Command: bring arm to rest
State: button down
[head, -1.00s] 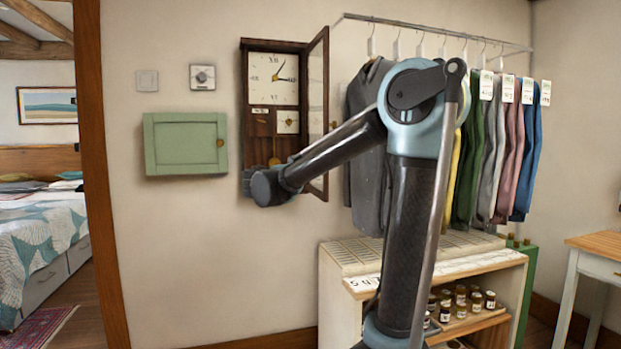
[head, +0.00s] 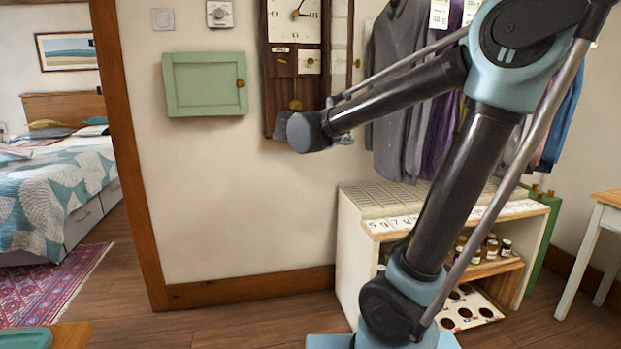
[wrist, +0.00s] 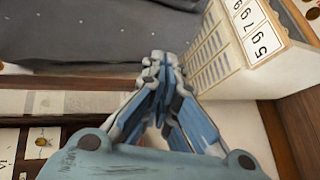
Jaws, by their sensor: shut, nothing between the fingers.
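My arm reaches up from the lower right in the head view and bends left, its wrist in front of the wall clock's lower end. My gripper (wrist: 160,65) shows in the wrist view with its fingers shut together and nothing between them. In the head view it is mostly hidden behind the wrist, with only a small part showing at its right. The wall clock (head: 283,92) hangs behind, its glass door (head: 340,45) swung open to the right. Dark grey clothing (wrist: 60,35) fills the upper left of the wrist view.
A rail of hanging clothes (head: 398,90) is behind my arm. Below stands a cream shelf unit (head: 350,255) with jars and number tiles (head: 400,223). A green cabinet (head: 203,84) is on the wall at left. Floor left of the shelf is clear.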

jog(key=s+d+f+m+g+y, duration=0.5)
jog(key=s+d+f, duration=0.7)
jog(key=s+f, duration=0.45)
jog(key=s+a+f+m+g+y, duration=0.1)
jog(key=s+a+f+y, duration=0.1)
jog(key=s+f, duration=0.3)
jog(key=s+a+f+m+g+y, duration=0.2)
jog(key=s+f+y, duration=0.1)
jog(key=s+f, duration=0.3)
jog(key=shift+s+a+f+y, duration=0.3)
jog(key=shift+f+y, duration=0.1)
jog(key=shift+f, duration=0.55)
